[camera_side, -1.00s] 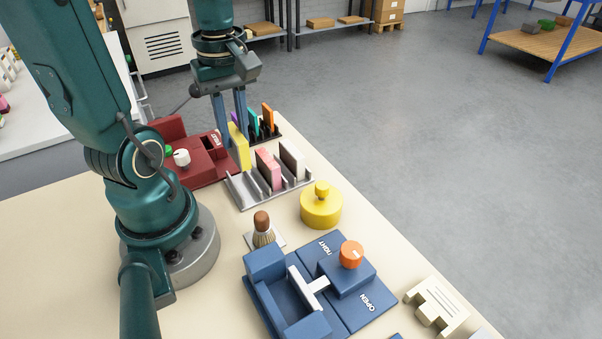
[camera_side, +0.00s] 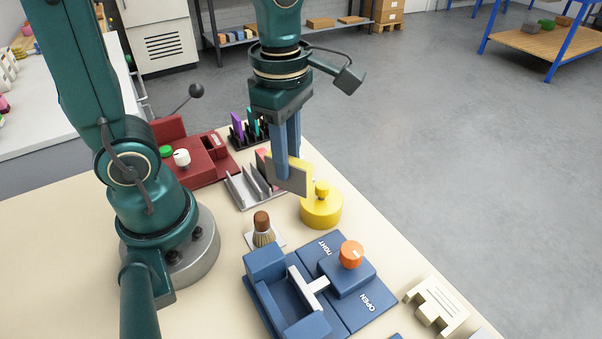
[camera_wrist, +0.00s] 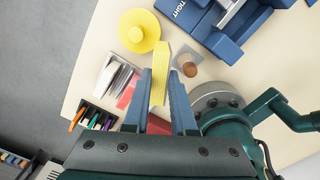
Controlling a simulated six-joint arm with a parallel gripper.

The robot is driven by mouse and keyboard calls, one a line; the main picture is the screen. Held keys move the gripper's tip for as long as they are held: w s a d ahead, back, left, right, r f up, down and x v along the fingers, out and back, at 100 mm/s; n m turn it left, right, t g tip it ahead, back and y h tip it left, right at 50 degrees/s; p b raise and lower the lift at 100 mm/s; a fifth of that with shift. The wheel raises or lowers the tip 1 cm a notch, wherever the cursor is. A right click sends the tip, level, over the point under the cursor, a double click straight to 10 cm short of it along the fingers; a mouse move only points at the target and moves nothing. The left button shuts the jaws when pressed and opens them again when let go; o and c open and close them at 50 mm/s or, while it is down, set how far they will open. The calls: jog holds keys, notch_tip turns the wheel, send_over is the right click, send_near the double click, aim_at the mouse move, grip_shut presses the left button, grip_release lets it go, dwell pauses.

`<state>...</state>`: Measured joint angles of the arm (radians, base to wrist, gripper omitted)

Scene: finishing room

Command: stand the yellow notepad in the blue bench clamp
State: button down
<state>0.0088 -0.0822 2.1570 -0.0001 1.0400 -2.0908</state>
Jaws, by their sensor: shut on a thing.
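My gripper (camera_side: 284,172) is shut on the yellow notepad (camera_side: 306,171) and holds it upright above the right end of the grey slotted rack, behind the yellow round weight. The notepad shows a grey face and yellow edges. In the wrist view the notepad (camera_wrist: 160,70) sticks out between both fingertips (camera_wrist: 160,86). The blue bench clamp (camera_side: 268,263) stands at the front, with a gap between its jaws, a white T-shaped bar, an orange knob (camera_side: 351,254) and the words TIGHT and OPEN. Part of it also shows in the wrist view (camera_wrist: 228,45).
The grey rack (camera_side: 240,192) holds a pink pad (camera_wrist: 128,93) and a pale one (camera_wrist: 118,76). The yellow weight (camera_side: 321,210) and a brush (camera_side: 263,234) stand between rack and clamp. A red device (camera_side: 205,165), black rack (camera_wrist: 98,112) and cream bracket (camera_side: 437,304) are around.

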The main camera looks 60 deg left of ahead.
jog(key=s+d+m, duration=0.3)
jog(key=s+d, duration=0.1)
jog(key=d, duration=0.3)
jog(key=s+d+m, duration=0.3)
jog(key=s+d, duration=0.1)
jog(key=d, duration=0.2)
jog(key=shift+w+d+f, duration=0.1)
jog(key=shift+f, duration=1.5)
jog(key=shift+w+d+f, duration=0.1)
jog(key=shift+f, duration=1.5)
jog(key=shift+f, duration=0.65)
jog(key=c, duration=1)
grip_release()
jog(key=shift+c, duration=0.2)
jog(key=shift+r, duration=5.5)
jog(key=shift+a, duration=0.1)
